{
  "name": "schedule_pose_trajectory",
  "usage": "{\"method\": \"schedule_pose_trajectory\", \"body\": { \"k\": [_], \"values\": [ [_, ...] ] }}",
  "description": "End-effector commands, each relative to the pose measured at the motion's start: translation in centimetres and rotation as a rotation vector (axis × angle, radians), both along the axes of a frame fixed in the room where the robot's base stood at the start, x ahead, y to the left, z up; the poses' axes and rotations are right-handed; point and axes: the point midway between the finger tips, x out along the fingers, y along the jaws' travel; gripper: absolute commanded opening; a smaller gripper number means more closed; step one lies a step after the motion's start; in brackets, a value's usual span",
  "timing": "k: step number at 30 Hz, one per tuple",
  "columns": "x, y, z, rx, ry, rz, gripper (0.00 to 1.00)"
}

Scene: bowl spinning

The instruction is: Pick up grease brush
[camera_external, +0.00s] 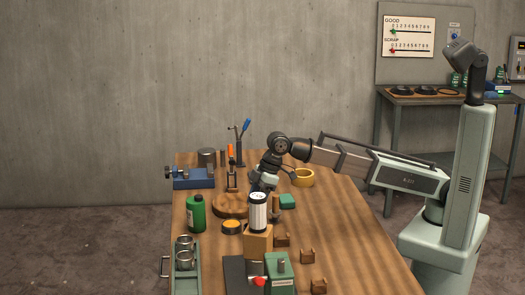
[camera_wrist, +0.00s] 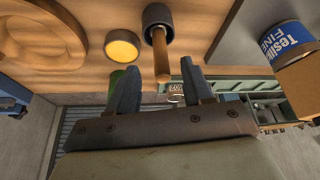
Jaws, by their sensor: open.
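A brush-like tool with a wooden handle (camera_wrist: 161,58) stands in a dark round holder (camera_wrist: 157,17) at the top middle of the wrist view; I take it for the grease brush. My gripper (camera_wrist: 159,68) is open. Its two fingers appear to either side of the handle's end in the wrist view; I cannot tell whether they touch it. In the external view my gripper (camera_external: 254,190) points down over the table, behind the white can.
A yellow-topped tin (camera_wrist: 122,46) sits close beside the holder, and a round wooden piece (camera_wrist: 42,38) lies beyond it. A labelled can (camera_wrist: 287,42) stands on a wooden block. A green bottle (camera_external: 196,214) stands left. The table's right part (camera_external: 345,225) is mostly clear.

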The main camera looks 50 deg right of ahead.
Motion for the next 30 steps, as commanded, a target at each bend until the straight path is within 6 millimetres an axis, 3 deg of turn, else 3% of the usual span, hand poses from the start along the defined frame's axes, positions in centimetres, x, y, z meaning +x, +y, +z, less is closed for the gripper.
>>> {"method": "schedule_pose_trajectory", "body": {
  "k": [11,22,30],
  "values": [
    [0.4,0.7,-1.5,-0.002,0.001,0.000,0.50],
    [1.2,2.4,-5.0,-0.002,0.001,0.000,0.50],
    [1.3,2.5,-5.2,0.000,0.000,0.000,0.49]
  ]
}}
